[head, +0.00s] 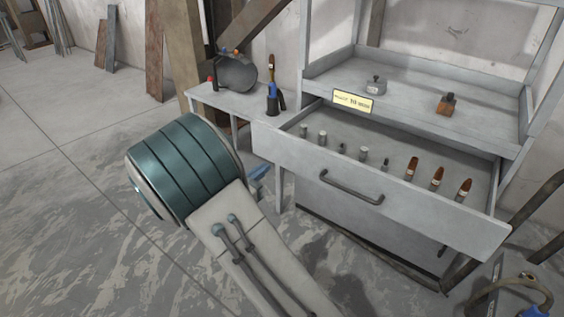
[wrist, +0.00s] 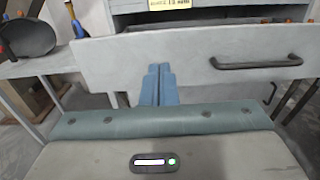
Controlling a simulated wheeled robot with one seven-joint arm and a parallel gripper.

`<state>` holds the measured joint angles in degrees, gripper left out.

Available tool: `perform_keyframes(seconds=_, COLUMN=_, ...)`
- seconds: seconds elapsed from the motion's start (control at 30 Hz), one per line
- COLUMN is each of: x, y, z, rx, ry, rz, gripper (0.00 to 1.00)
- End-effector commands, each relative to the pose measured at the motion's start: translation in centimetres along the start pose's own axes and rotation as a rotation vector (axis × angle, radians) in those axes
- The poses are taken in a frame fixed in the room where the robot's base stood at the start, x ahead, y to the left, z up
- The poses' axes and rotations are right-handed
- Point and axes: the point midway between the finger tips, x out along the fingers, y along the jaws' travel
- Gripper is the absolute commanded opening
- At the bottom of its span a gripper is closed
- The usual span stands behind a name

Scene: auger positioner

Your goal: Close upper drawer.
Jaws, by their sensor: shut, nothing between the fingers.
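The upper drawer (head: 400,196) of the grey cabinet is pulled out, and its inside shows in the head view. Its front carries a dark bar handle (head: 346,189). In the wrist view the drawer front (wrist: 190,52) spans the upper part, with the handle (wrist: 257,62) to the right. My gripper (wrist: 158,68) is shut and empty, its blue fingers pointing at the left part of the drawer front. I cannot tell whether the fingertips touch it. In the head view my arm hides most of the gripper; a bit of blue (head: 258,174) shows beside it, left of the drawer.
Several small metal pieces and brown-tipped tools (head: 437,178) stand in the drawer. The shelf above (head: 420,118) holds a metal weight (head: 376,85) and a brown block (head: 446,104). A side table (head: 240,101) with a dark round vessel (head: 237,72) stands left. A hose (head: 520,285) lies lower right.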

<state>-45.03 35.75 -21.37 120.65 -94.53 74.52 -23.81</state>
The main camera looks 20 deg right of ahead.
Motion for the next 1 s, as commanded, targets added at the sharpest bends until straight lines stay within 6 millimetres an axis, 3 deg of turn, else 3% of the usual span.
perform_keyframes(seconds=0.17, x=2.5, y=-0.1, z=-0.2, rx=0.000, ry=-0.002, rz=-0.004, gripper=0.00)
perform_keyframes(seconds=0.6, x=11.4, y=-0.1, z=-0.3, rx=0.002, ry=-0.001, rz=-0.003, gripper=0.00)
perform_keyframes(seconds=0.8, x=13.3, y=-0.1, z=-0.1, rx=0.001, ry=0.000, rz=-0.002, gripper=0.00)
perform_keyframes(seconds=1.0, x=13.7, y=0.0, z=0.0, rx=0.000, ry=0.001, rz=0.000, gripper=0.00)
